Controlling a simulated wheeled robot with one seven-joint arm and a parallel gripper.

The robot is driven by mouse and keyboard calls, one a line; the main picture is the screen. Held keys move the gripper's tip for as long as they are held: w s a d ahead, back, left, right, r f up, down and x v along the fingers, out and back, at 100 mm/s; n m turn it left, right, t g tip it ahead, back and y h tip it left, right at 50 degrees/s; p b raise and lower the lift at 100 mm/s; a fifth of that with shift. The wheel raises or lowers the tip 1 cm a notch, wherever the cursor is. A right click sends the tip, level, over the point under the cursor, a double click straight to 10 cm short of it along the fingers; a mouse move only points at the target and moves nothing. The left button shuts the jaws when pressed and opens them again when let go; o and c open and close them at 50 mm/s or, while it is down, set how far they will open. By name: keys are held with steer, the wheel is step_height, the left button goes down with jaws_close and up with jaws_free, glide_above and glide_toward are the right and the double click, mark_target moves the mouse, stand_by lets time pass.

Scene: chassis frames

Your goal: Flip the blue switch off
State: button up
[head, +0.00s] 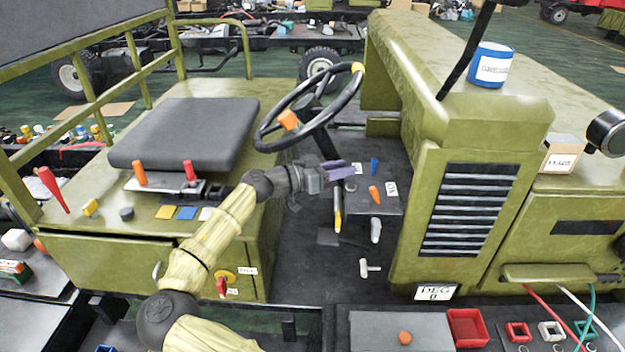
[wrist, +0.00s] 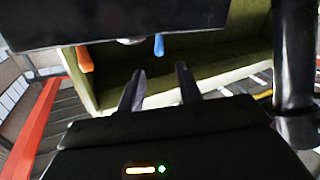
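The blue switch (head: 374,166) is a small lever standing up on the dark panel (head: 362,204) right of the steering wheel. The blue switch also shows in the wrist view (wrist: 159,45), jutting from the panel's edge. My gripper (head: 352,169) is just left of it in the head view. In the wrist view my gripper (wrist: 161,69) has its two fingers apart with nothing between them. The blue switch lies beyond the fingertips, roughly in line with the gap. I see no contact. An orange switch (head: 375,195) stands nearby on the same panel.
The steering wheel (head: 310,108) and its column are close to my gripper on the left. Small white labels (head: 391,188) sit by the switches. The green hood (head: 455,75) rises to the right.

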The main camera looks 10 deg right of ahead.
steer(key=s+a+b, duration=0.1)
steer(key=a, duration=0.6)
steer(key=shift+s+a+r+b, duration=0.15)
steer(key=shift+r+b, duration=0.05)
steer(key=shift+b, duration=0.1)
steer(key=shift+a, duration=0.1)
